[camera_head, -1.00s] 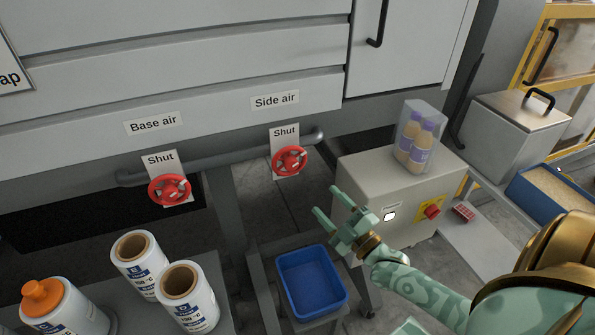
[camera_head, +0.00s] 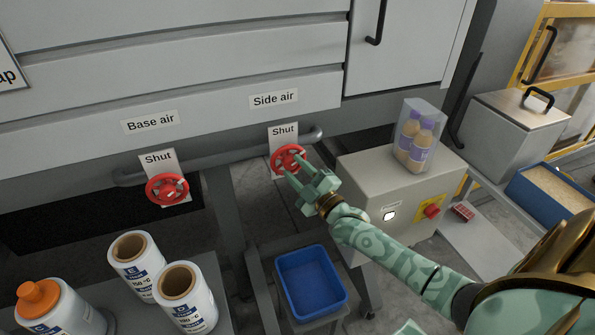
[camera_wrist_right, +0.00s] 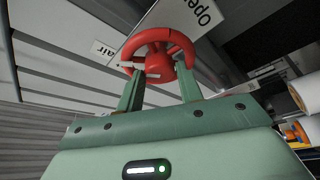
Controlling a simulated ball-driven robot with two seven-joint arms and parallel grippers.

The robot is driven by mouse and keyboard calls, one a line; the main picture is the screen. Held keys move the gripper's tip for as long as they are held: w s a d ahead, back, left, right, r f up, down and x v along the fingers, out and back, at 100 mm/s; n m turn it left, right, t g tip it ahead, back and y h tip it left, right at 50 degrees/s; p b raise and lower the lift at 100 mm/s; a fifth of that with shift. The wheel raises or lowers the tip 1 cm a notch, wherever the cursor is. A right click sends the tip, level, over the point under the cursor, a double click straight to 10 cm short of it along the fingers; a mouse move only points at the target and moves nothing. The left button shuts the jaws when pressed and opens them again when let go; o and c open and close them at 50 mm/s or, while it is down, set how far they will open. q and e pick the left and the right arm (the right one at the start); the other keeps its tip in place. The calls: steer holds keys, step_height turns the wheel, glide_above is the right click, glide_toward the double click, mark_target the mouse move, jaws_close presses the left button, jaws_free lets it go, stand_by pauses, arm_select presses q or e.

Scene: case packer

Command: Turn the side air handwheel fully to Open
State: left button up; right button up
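The side air handwheel (camera_head: 289,157) is red and sits on the pipe under the "Side air" label (camera_head: 274,98). A "Shut" plate (camera_head: 283,131) shows above it. My right gripper (camera_head: 293,174) is at the wheel's lower edge, with its fingers apart. In the right wrist view, the red wheel (camera_wrist_right: 160,55) lies just beyond the fingertips (camera_wrist_right: 160,82), and an "Open" plate (camera_wrist_right: 190,15) shows behind it. I cannot tell whether the fingers touch the rim. My left gripper is not in view.
The base air handwheel (camera_head: 167,189) is to the left, also with a "Shut" plate (camera_head: 158,160). A blue bin (camera_head: 311,281) stands below. A grey control box (camera_head: 365,170) with bottles (camera_head: 415,142) on top is at the right. Film rolls (camera_head: 138,262) stand at the lower left.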

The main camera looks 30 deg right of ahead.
steer(key=c, duration=0.4)
